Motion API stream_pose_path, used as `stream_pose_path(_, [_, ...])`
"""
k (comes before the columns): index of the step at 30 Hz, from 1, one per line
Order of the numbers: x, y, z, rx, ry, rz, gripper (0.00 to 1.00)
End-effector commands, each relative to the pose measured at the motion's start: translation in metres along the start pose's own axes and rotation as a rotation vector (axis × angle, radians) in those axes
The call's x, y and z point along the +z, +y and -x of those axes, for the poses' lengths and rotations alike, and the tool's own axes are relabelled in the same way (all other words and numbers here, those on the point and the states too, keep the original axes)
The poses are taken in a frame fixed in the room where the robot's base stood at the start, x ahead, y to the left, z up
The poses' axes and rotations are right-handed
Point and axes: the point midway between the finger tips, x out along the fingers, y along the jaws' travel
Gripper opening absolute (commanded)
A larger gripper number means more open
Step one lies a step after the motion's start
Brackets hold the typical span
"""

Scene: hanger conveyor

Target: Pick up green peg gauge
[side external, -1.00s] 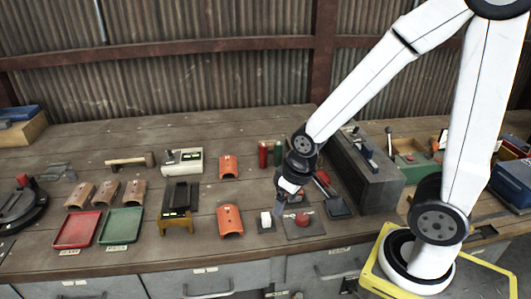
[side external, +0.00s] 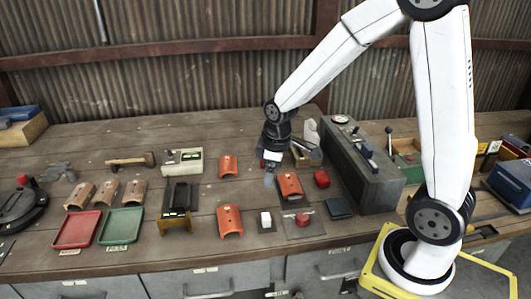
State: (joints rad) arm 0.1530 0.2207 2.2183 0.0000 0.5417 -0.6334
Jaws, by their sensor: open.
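My gripper (side external: 269,178) is open and points down over the middle of the bench. It is at the spot where a red and a green cylinder stood in the earlier frame. The green cylinder, which looks like the green peg gauge, is now hidden behind my gripper and wrist. A small bit of red shows at the left edge of the wrist. I cannot tell whether the fingers are around the green peg gauge or in front of it.
Orange curved tiles lie left of my gripper (side external: 228,166), right of it (side external: 290,186) and nearer the front (side external: 230,221). A instrument box (side external: 182,161) is at left.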

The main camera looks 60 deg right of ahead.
Motion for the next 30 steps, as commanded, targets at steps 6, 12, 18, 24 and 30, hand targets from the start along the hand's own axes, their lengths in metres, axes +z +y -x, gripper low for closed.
stream_pose_path(6, [-0.013,0.049,-0.006,-0.017,-0.033,0.228,0.85])
stream_pose_path(12, [-0.018,0.093,-0.011,-0.042,-0.055,0.441,0.85])
stream_pose_path(18, [-0.016,0.137,-0.017,-0.076,-0.069,0.655,0.85])
stream_pose_path(24, [-0.009,0.179,-0.025,-0.113,-0.073,0.864,0.85])
stream_pose_path(30, [0.001,0.208,-0.03,-0.144,-0.069,1.021,0.85])
